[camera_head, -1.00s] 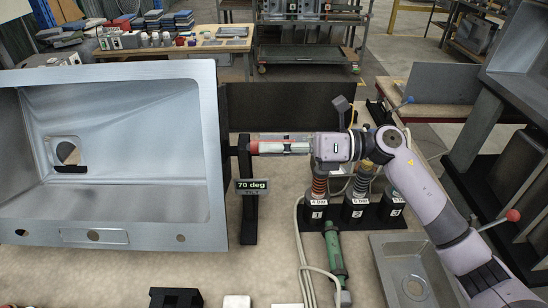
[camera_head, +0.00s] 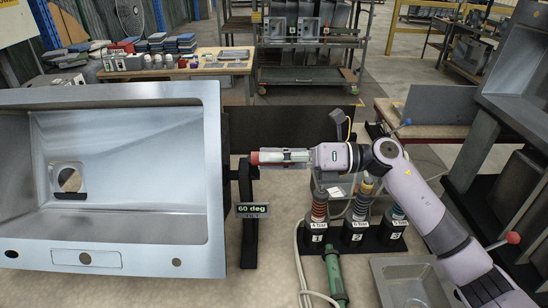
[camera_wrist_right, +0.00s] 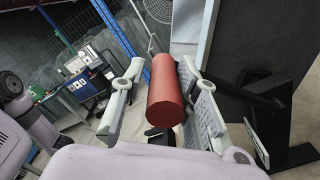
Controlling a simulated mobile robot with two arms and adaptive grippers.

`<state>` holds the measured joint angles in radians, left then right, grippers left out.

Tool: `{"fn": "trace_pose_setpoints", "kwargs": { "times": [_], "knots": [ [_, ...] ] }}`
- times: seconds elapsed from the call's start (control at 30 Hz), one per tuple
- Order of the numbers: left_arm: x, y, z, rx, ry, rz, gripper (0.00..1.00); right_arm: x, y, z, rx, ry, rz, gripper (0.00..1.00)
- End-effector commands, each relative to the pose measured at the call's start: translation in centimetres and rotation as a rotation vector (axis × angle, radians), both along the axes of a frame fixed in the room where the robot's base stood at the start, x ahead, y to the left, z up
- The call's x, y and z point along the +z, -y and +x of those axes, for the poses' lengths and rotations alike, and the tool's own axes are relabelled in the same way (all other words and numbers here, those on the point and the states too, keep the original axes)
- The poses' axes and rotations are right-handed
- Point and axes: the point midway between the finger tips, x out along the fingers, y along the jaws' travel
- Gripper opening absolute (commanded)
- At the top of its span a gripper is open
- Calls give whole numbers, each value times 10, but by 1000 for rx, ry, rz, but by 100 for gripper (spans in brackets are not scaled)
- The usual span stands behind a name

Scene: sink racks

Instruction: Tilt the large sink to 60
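The large sink (camera_head: 120,200) is a grey metal basin at the left of the head view, tilted with its hollow facing me. A sign (camera_head: 252,209) beside it reads 60 deg. A red cylindrical handle (camera_head: 255,158) sticks out from the dark stand (camera_head: 249,236) at the sink's right side. My right gripper (camera_head: 284,156) is at this handle. In the right wrist view, the fingers (camera_wrist_right: 160,80) stand on either side of the red handle (camera_wrist_right: 165,95), with a visible gap at the left finger; it looks open around it. My left gripper is not in view.
Numbered tools (camera_head: 357,215) stand in a black rack below my right arm. A green tool (camera_head: 335,275) with a hose lies in front. A smaller sink (camera_head: 395,270) is at the lower right. A dark panel (camera_head: 280,122) stands behind the handle.

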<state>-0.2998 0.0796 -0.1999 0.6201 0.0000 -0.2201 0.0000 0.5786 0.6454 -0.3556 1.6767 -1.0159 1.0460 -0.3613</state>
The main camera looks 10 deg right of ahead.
Motion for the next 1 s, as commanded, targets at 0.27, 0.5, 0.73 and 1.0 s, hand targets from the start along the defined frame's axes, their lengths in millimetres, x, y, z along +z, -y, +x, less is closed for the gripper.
{"fn": "trace_pose_setpoints", "kwargs": {
  "times": [0.27,0.5,0.73,1.0],
  "knots": [
    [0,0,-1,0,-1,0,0,-2,1,1,-5,-1,-2,43],
    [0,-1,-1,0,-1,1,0,-2,9,0,-6,-2,-5,43],
    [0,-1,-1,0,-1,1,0,-3,52,-8,-8,-4,-5,43],
    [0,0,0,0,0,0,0,-3,102,-17,-7,-5,-3,43]
  ]
}}
